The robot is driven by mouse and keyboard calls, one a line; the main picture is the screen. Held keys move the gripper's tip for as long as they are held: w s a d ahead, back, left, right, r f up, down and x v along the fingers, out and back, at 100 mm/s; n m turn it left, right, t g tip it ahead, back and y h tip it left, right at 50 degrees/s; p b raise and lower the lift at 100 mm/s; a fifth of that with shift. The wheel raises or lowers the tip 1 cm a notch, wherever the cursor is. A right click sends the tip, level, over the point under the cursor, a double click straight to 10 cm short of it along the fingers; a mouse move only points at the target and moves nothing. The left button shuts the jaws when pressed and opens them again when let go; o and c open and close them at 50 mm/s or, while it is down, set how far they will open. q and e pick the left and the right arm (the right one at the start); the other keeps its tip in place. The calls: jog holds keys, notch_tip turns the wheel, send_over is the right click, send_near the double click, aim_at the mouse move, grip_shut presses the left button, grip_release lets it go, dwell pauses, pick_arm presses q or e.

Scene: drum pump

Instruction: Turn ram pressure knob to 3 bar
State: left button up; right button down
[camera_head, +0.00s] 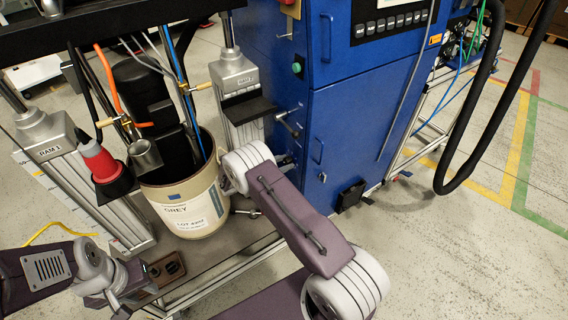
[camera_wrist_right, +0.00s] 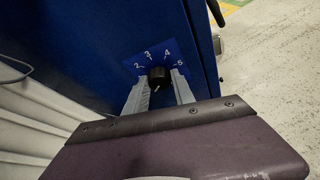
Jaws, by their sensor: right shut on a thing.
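The ram pressure knob (camera_wrist_right: 158,78) is a black round knob in front of a blue dial plate (camera_wrist_right: 153,55) on the blue cabinet. White numbers 2, 3, 4 and 5 show around its upper side. A small pale mark shows on its lower part; I cannot tell for certain which number the knob is set to. My right gripper (camera_wrist_right: 158,92) is shut on the knob, one grey finger on each side. In the head view my right arm reaches the cabinet's left side, and the knob cannot be made out there. My left gripper (camera_head: 122,302) is low at the left; its fingers are unclear.
The blue cabinet (camera_head: 350,130) stands at centre right. A cream drum (camera_head: 193,205) stands between the ram columns, the near one (camera_head: 75,165) labelled RAM 1. A black hose (camera_head: 490,110) hangs at right; floor there is clear.

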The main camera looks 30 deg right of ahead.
jog(key=shift+f+m+t+b, duration=0.25)
jog(key=shift+m+t+b, duration=0.55)
jog(key=shift+m, duration=0.3)
jog(key=shift+s+f+m+t+h+b, duration=0.1)
jog(key=shift+m+t+h+b, duration=0.2)
jog(key=shift+m+t+b, duration=0.6)
jog(key=shift+f+m+g+h+b, duration=0.2)
jog(key=shift+m+h+b, duration=1.1)
jog(key=shift+m+b, duration=2.85)
jog(key=shift+m+g+h+b, duration=0.35)
jog(key=shift+m+h+b, duration=0.95)
jog(key=shift+m+b, duration=2.9)
jog(key=shift+f+m+g+h+b, duration=0.2)
jog(key=shift+m+h+b, duration=1.8)
jog(key=shift+b, duration=3.65)
jog(key=shift+r+m+y, duration=0.1)
jog(key=shift+m+y, duration=0.55)
jog(key=shift+y, duration=0.05)
jog(key=c, duration=1.1)
grip_release()
